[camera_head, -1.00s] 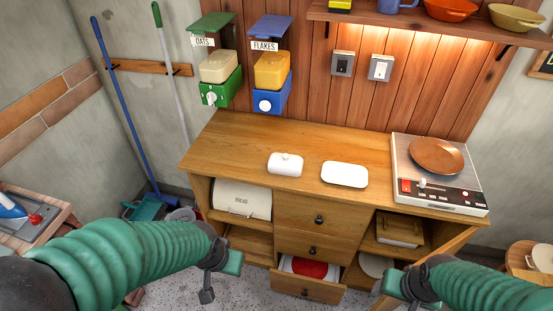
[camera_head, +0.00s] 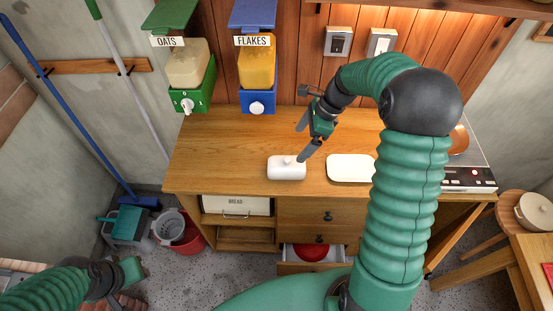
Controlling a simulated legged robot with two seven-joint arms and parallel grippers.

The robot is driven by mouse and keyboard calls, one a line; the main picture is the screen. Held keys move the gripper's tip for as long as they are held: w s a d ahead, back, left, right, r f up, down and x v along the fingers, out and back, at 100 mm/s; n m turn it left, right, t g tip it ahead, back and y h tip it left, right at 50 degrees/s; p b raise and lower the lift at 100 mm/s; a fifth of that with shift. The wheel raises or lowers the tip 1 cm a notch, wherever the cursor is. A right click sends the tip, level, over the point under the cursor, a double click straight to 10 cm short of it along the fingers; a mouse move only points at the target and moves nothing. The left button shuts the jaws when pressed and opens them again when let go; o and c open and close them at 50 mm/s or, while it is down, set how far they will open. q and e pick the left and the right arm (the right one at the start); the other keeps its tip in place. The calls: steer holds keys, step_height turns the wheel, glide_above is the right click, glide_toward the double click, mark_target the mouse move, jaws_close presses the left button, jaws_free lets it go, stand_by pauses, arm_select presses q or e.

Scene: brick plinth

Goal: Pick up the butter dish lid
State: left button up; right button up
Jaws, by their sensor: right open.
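The butter dish lid (camera_head: 286,169) is white, with a small knob on top, and sits on the wooden counter. The white butter dish base (camera_head: 350,168) lies to its right, apart from it and partly hidden by my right arm. My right gripper (camera_head: 303,142) is open and points down just above and at the right of the lid. One finger ends close to the lid's right end; I cannot tell whether it touches. My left gripper (camera_head: 134,270) is low at the left, away from the counter, and its jaws do not show clearly.
The oats dispenser (camera_head: 188,82) and flakes dispenser (camera_head: 258,75) hang behind the counter (camera_head: 220,140). A drawer (camera_head: 312,267) stands open below. The counter's left part is clear.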

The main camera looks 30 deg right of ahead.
mark_target(290, 159)
steer(key=x, duration=0.8)
steer(key=shift+w+a+r, duration=0.15)
steer(key=shift+a+r, duration=0.05)
steer(key=shift+a, duration=0.2)
step_height(290, 159, down, 5)
steer(key=shift+a+r+p, duration=0.1)
steer(key=shift+r+p, duration=0.05)
steer(key=shift+p, duration=0.15)
steer(key=shift+w+f, duration=0.1)
steer(key=shift+f, duration=0.35)
steer(key=shift+a+r, duration=0.15)
steer(key=shift+a, duration=0.05)
steer(key=c, duration=0.7)
steer(key=shift+d, duration=0.15)
steer(key=c, duration=1)
steer(key=shift+r, duration=0.1)
